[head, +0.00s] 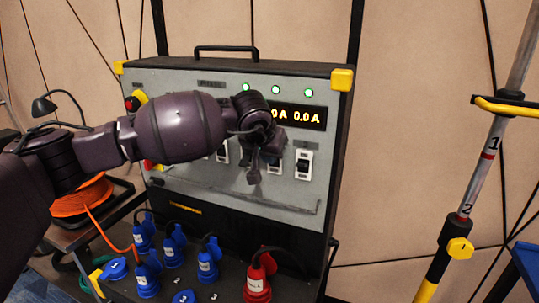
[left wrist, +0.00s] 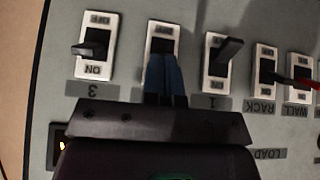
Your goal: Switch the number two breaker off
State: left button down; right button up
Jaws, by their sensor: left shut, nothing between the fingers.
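The number two breaker (left wrist: 161,32) is the white-framed switch between breakers 3 and 1 in the left wrist view, where the panel appears upside down. My left gripper (left wrist: 163,62) is shut and empty, with its fingertips in front of this switch, covering its lever and lower part. Whether they touch the lever I cannot tell, nor its position. In the head view my left gripper (head: 254,178) is at the panel front, just left of breaker 3 (head: 303,164). Breaker 1 (left wrist: 220,62) stands beside the fingers. My right gripper is not in view.
Smaller RACK (left wrist: 266,68) and WALL (left wrist: 298,78) switches sit beyond breaker 1. Three green lamps, one of them the right lamp (head: 308,93), and an amber display (head: 305,115) are above. Blue plugs (head: 208,262) and a red plug (head: 258,284) stand below.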

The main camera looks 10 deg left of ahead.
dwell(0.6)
pick_arm(q)
jog(key=shift+r, duration=0.75)
